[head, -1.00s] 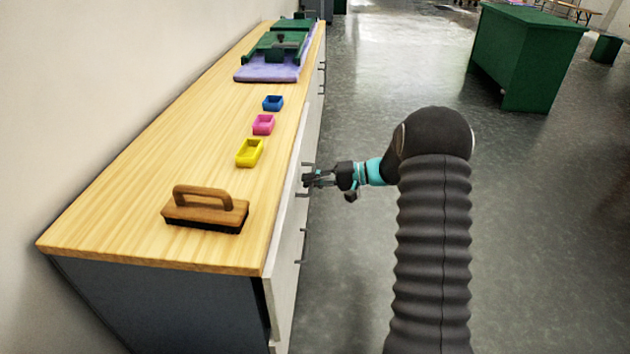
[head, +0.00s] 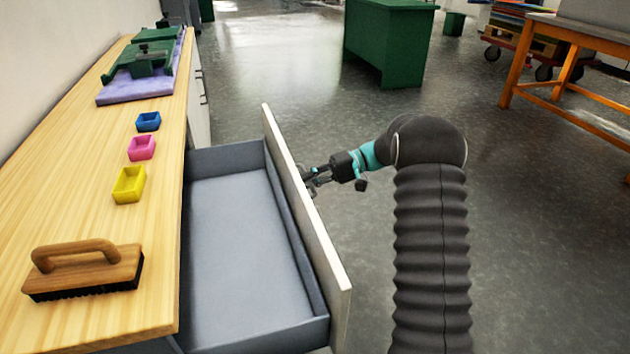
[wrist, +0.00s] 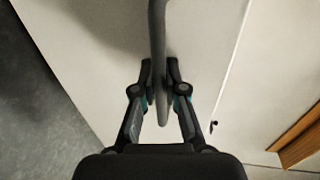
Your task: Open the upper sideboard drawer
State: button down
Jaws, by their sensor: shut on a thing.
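The upper sideboard drawer (head: 245,240) stands pulled well out from under the wooden top, and its grey inside looks empty. Its white front (head: 303,215) faces my arm. My gripper (head: 312,180) is at the outer side of that front. In the wrist view, my gripper (wrist: 160,88) is shut on the grey bar handle (wrist: 158,40), with a finger on each side of it. In the head view the handle is mostly hidden by the fingers.
On the sideboard top (head: 75,175) are a brush (head: 85,268), yellow (head: 129,184), pink (head: 141,147) and blue (head: 148,121) trays, and green devices (head: 140,65) on a purple mat (head: 125,92). Open floor lies right of my arm. A green cabinet (head: 390,40) and orange table (head: 565,60) stand beyond.

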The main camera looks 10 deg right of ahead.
jog(key=shift+w+d, duration=0.15)
jog(key=shift+d, duration=0.15)
jog(key=c, duration=1.2)
grip_release()
jog(key=shift+w, duration=0.1)
jog(key=shift+d, duration=0.1)
jog(key=shift+d, duration=0.1)
jog(key=v, duration=1.2)
